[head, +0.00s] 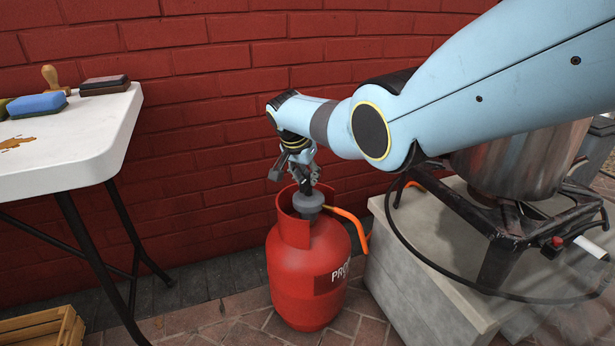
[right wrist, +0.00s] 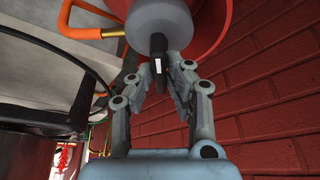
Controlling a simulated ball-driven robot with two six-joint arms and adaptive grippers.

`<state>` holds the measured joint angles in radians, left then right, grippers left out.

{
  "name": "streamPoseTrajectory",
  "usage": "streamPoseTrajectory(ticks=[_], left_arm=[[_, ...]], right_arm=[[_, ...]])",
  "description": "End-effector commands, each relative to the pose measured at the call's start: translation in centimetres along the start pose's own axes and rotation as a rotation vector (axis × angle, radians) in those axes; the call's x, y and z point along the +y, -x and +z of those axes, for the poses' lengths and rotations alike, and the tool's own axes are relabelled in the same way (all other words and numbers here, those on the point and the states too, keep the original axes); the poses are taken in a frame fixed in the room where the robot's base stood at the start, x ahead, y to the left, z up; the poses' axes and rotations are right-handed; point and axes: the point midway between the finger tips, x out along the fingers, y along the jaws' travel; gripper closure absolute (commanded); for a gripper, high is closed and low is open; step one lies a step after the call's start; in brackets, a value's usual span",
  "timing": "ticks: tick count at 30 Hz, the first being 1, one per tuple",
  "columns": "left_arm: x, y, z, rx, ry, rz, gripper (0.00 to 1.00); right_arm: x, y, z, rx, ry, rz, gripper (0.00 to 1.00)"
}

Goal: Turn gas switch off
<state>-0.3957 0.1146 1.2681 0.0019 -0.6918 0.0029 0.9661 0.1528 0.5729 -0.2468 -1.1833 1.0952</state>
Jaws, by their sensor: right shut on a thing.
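The red propane cylinder (head: 305,275) stands upright on the brick floor against the wall. A grey regulator (head: 308,203) sits on its top inside the red collar, and it also shows in the right wrist view (right wrist: 160,24). The gas switch (right wrist: 158,46) is a small black lever with a white mark on the regulator. My right gripper (head: 303,182) reaches down over the cylinder from above. In the right wrist view its fingers (right wrist: 164,82) are closed around the switch. The switch is hidden by the gripper in the head view. My left gripper is out of view.
An orange hose (head: 354,226) runs from the regulator toward the right. A black burner stand (head: 497,262) with a steel pot (head: 520,165) is on a grey block (head: 415,290). A white table (head: 75,150) stands at left, with a wooden crate (head: 45,325) below.

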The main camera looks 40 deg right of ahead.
Motion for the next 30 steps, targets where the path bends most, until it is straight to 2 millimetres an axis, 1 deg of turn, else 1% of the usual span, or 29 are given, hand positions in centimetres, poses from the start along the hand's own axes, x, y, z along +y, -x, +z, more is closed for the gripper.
streamPoseTrajectory(ticks=[2,3,7,16,20,23,26,27,30], left_arm=[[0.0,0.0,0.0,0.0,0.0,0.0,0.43],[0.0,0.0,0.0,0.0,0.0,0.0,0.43],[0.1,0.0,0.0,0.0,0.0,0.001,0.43],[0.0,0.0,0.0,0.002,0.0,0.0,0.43],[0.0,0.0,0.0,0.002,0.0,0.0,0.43],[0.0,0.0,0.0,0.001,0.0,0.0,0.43],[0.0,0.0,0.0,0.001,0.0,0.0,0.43],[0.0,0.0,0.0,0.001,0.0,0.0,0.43],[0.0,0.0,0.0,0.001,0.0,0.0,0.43]], right_arm=[[0.0,-0.1,0.1,-0.003,-0.002,0.001,1.0],[0.0,-0.1,0.1,-0.003,-0.002,0.001,0.81],[0.0,0.0,0.1,-0.002,-0.001,0.0,0.64],[0.0,0.1,0.0,-0.001,0.0,-0.001,0.63],[-0.1,0.8,0.0,0.001,0.0,-0.003,0.63],[-0.1,1.8,0.0,0.0,-0.001,-0.002,0.63],[0.0,3.2,0.1,-0.001,0.0,-0.004,0.63],[-0.2,4.2,0.0,0.001,-0.001,-0.006,0.63],[-0.1,6.2,0.1,0.0,-0.001,-0.004,0.63]])
